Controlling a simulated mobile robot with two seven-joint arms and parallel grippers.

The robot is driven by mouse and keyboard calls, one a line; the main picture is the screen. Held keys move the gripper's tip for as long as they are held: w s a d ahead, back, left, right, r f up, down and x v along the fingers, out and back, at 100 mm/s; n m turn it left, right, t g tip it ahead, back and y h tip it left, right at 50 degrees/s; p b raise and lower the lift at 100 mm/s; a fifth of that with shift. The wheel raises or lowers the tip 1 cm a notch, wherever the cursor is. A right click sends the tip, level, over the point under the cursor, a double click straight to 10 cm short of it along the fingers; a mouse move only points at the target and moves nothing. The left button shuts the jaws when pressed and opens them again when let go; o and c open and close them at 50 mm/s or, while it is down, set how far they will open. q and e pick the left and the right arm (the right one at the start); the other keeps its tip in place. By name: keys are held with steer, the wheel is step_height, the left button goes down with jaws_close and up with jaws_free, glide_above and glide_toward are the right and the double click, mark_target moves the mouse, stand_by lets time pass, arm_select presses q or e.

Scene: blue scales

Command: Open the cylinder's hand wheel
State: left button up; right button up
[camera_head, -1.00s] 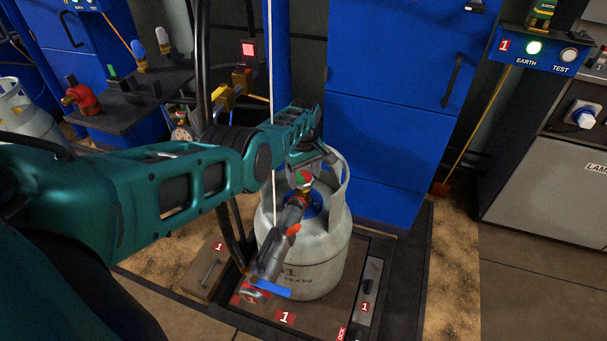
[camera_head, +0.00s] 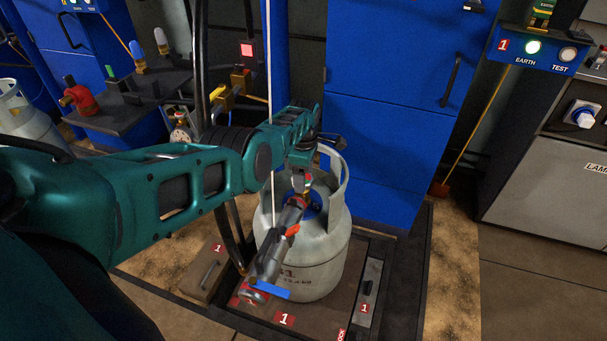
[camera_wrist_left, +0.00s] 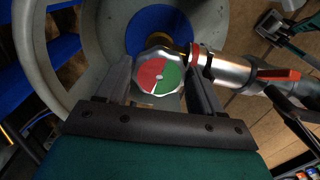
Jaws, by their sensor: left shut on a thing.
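The grey gas cylinder (camera_head: 312,262) stands upright on the scale platform, with a blue area on its top inside the collar. Its hand wheel (camera_wrist_left: 159,72), with a red and green face, shows in the left wrist view between the two fingers. My left gripper (camera_head: 303,186) reaches down to the valve from above and is shut on the wheel's rim. In the head view the gripper mostly hides the wheel. A silver coupling (camera_wrist_left: 225,68) with a red lever is attached to the valve beside the wheel. My right gripper is not in view.
A thin white cable (camera_head: 271,100) runs vertically past my arm. A blue cabinet (camera_head: 390,120) stands behind. Another grey cylinder (camera_head: 28,118) is at the far left.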

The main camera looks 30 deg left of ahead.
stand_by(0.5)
arm_select(q)
steer(key=o, duration=1)
steer(key=shift+o, duration=0.2)
step_height(320, 180, up, 13)
steer(key=p, duration=0.8)
steer(key=shift+p, duration=0.4)
